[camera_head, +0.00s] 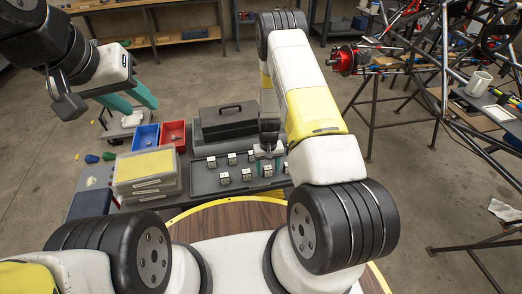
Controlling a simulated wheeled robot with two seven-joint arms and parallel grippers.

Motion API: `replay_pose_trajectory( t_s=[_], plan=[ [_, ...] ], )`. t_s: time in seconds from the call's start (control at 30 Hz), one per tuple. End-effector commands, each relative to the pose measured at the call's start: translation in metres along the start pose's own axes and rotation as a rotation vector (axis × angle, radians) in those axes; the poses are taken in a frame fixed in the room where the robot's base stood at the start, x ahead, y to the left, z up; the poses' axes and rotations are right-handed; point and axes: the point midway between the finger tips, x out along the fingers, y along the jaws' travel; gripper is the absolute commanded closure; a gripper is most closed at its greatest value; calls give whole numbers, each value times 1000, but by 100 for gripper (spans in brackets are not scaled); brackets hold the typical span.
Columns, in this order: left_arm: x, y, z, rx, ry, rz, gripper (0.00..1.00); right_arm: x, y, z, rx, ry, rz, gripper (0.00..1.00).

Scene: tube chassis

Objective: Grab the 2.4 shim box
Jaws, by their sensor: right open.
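Several small white shim boxes with dark markings stand in rows on a dark grey tray (203,186). One box (224,178) is at the front left and another box (211,162) at the back left. The labels are too small to read, so I cannot tell which is the 2.4 box. My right gripper (268,162) is open, pointing down over the right part of the tray, close to a front-row box (268,171). Whether it touches that box is unclear. My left gripper (141,108) is far to the left, away from the tray, with its teal fingers spread and empty.
A black case (228,120) stands behind the tray. Blue (145,137) and red (174,134) bins and stacked clear organizers (145,182) with a yellow top are left of it. A tube chassis (440,70) stands at right.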

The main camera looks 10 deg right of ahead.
Motion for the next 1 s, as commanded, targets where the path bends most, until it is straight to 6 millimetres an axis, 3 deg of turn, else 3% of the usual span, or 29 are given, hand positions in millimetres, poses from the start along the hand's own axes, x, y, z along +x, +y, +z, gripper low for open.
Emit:
replay_pose_trajectory(
  t_s=[0.1,0.4,0.77,1.0],
  plan=[
    [0,0,0,0,0,0,64,0,0,0,0,0,0,44],
    [0,0,0,0,0,0,64,0,0,0,0,-1,0,100],
    [0,0,0,0,0,0,64,-4,0,0,0,0,0,100],
    [0,0,0,0,0,0,64,-28,0,-1,0,2,0,100]
  ],
)
